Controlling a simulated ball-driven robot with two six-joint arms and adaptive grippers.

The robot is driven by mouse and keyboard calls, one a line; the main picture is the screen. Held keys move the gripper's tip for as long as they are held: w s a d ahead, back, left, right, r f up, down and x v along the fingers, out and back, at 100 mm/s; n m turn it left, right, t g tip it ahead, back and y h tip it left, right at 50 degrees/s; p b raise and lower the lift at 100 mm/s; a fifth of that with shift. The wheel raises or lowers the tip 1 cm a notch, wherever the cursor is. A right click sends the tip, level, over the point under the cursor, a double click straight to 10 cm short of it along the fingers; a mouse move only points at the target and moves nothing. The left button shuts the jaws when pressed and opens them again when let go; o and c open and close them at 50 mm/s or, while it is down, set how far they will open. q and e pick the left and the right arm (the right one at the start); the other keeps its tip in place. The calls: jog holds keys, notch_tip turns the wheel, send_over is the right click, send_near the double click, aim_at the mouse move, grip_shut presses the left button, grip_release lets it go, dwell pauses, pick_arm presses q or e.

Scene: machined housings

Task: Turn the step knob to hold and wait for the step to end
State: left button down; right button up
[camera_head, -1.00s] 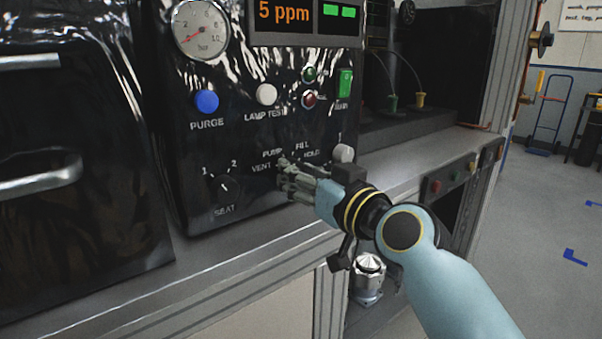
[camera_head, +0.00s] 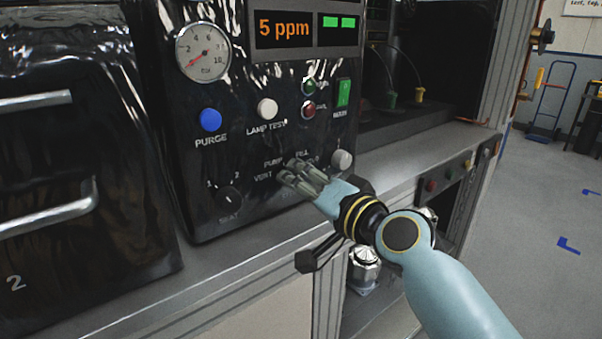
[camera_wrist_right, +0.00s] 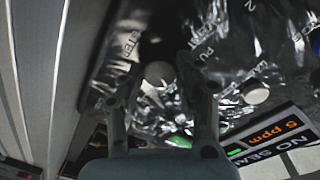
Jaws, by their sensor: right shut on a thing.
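The step knob sits on the black panel (camera_head: 262,212) among the labels PUMP, FILL, VENT and a partly covered HOLD. My right gripper (camera_head: 288,177) reaches it from the right and is shut on it. The fingers hide the knob in the head view, so I cannot read its pointer. The display (camera_head: 287,29) above reads 5 ppm in orange. A second display (camera_head: 339,22) shows two green bars. My left gripper is not in view.
A pale round knob (camera_head: 342,160) is close right of my fingers. The seat knob (camera_head: 229,198), blue purge button (camera_head: 210,119), lamp test button (camera_head: 267,109) and green switch (camera_head: 343,92) are nearby. A grey ledge (camera_head: 230,262) runs below; a metal fitting (camera_head: 364,268) is under my wrist.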

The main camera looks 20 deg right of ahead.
jog(key=m+p, duration=0.1)
jog(key=m, duration=0.3)
jog(key=shift+r+y+p, duration=0.15)
jog(key=shift+y+p, duration=0.15)
jog(key=shift+p, duration=0.1)
jog(key=shift+d+m+p, duration=0.1)
jog(key=shift+m+p, duration=0.45)
jog(key=shift+m, duration=1.05)
jog(key=o, duration=1.2)
jog(key=shift+c, duration=0.2)
